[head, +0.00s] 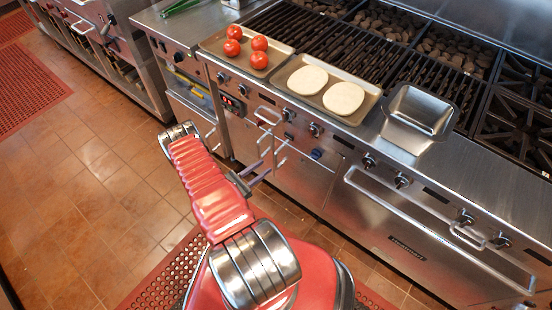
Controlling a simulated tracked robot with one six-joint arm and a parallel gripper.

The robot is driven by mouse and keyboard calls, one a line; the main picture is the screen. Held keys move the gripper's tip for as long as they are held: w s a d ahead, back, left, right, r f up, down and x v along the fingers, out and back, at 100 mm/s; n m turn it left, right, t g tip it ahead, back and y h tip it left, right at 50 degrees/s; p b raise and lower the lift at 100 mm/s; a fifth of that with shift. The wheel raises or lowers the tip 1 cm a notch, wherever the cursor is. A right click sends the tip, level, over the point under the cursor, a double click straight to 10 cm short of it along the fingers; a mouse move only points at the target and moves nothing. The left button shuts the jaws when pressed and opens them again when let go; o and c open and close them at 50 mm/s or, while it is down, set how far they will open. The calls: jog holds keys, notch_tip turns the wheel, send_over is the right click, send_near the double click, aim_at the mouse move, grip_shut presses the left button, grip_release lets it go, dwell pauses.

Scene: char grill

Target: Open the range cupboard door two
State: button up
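The range has steel cupboard doors below its knob panel. The left door (242,135) and the right door (302,176) both look shut. Two upright bar handles stand close together between them, a left handle (261,146) and a right handle (280,156). No label shows which door is door two. My gripper (258,178) is small and dark, in front of the doors and just below the handles. It appears apart from them, though the gap is hard to judge. Its fingers are too small to tell open from shut. My red arm partly hides the floor and lower front.
A wide oven door with a long bar handle (430,232) lies to the right. A tray (212,45) with several tomatoes, a tray (372,104) with two flatbreads and a steel pan (420,115) rest on top. Tiled floor (90,190) is clear at left.

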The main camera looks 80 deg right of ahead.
aim_at(276, 159)
jog(key=x, duration=0.8)
jog(key=shift+s+d, duration=0.1)
jog(key=shift+d, duration=0.1)
jog(key=shift+c, duration=0.4)
grip_shut()
